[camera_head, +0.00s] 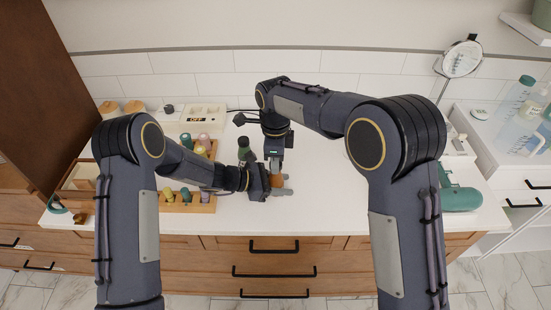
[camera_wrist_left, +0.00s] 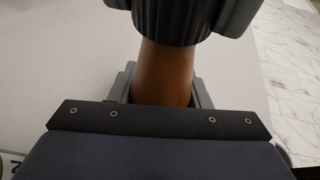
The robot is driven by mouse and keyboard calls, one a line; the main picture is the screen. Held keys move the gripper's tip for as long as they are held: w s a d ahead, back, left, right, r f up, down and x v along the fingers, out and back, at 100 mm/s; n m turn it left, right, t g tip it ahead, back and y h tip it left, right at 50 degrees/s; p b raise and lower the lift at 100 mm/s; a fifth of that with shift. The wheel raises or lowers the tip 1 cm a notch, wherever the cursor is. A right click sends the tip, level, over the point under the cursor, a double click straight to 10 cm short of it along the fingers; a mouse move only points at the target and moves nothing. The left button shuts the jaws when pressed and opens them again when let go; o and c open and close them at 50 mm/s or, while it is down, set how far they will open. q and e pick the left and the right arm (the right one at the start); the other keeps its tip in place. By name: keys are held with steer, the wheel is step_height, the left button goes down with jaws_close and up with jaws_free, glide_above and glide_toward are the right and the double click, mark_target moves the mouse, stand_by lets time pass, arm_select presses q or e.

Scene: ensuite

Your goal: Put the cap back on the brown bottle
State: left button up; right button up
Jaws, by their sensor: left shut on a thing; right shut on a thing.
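The brown bottle (camera_head: 277,181) stands upright near the counter's front edge. My left gripper (camera_head: 284,184) is shut around it from the left. In the left wrist view the brown bottle (camera_wrist_left: 165,72) sits between the grey fingers of my left gripper (camera_wrist_left: 162,92). My right gripper (camera_head: 275,165) points down directly above the bottle, shut on what looks like the cap. In the left wrist view a dark ribbed cap (camera_wrist_left: 180,25) shows right above the bottle and hides its top. I cannot tell whether the cap is seated or only lined up there.
A wooden rack (camera_head: 208,206) with several small coloured bottles stands left of my left gripper. A dark green bottle (camera_head: 243,147) stands just behind it. A round mirror (camera_head: 462,58) and a teal item (camera_head: 461,199) are at the right. The white counter (camera_head: 325,185) right of the grippers is clear.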

steer(key=shift+f, duration=0.6)
steer(key=m, duration=1.3)
steer(key=o, duration=0.9)
steer(key=shift+o, duration=0.2)
